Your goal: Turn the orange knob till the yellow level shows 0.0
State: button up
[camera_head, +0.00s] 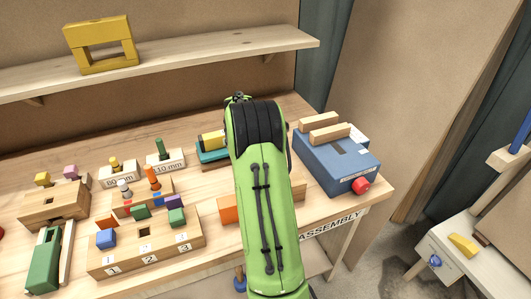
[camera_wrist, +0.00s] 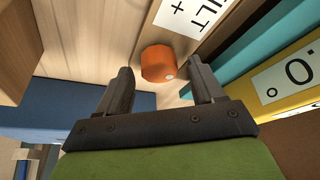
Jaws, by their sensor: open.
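The orange knob (camera_wrist: 158,63), a short cylinder with a white dot, shows in the wrist view beside a white label reading "ILT +". In the head view my arm hides it. The yellow level (camera_wrist: 290,100) lies at the right of the wrist view. Its white display shows a "0", a dot and a degree mark, and the rest is cut off. The level also shows in the head view (camera_head: 212,140), partly behind my arm. My gripper (camera_wrist: 161,70) is open, with one finger on each side of the knob's near end. I cannot tell whether they touch it.
A teal holder (camera_head: 210,157) lies under the level. A blue box (camera_head: 340,165) with a red knob (camera_head: 361,184) stands to the right. Wooden blocks with coloured pegs (camera_head: 150,245) fill the table's left. A shelf (camera_head: 190,52) runs behind.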

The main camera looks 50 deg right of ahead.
jog(key=p+v, duration=0.3)
jog(key=v, duration=1.2)
jog(key=shift+r, duration=0.4)
